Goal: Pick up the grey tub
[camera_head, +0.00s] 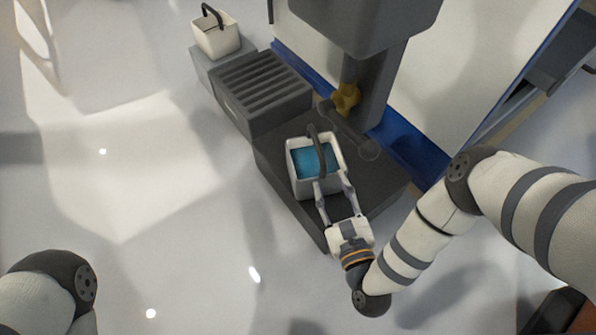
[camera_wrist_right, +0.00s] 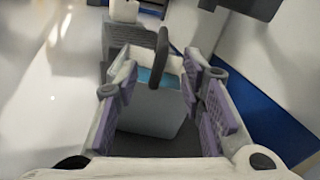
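A pale grey tub (camera_head: 302,183) with blue contents and a dark arched handle (camera_head: 316,150) stands upright on the dark platform (camera_head: 282,193). My right gripper (camera_head: 332,184) reaches it from the near side with its fingers spread. In the right wrist view the tub (camera_wrist_right: 150,112) shows between the purple-padded fingers, which overlap its side edges; I cannot tell whether they touch it. A second, cream tub (camera_head: 217,40) with a dark handle stands farther back on a grey block. My left gripper is out of view.
A ribbed dark grey box (camera_head: 262,90) stands beyond the near tub. The pale floor at left is clear.

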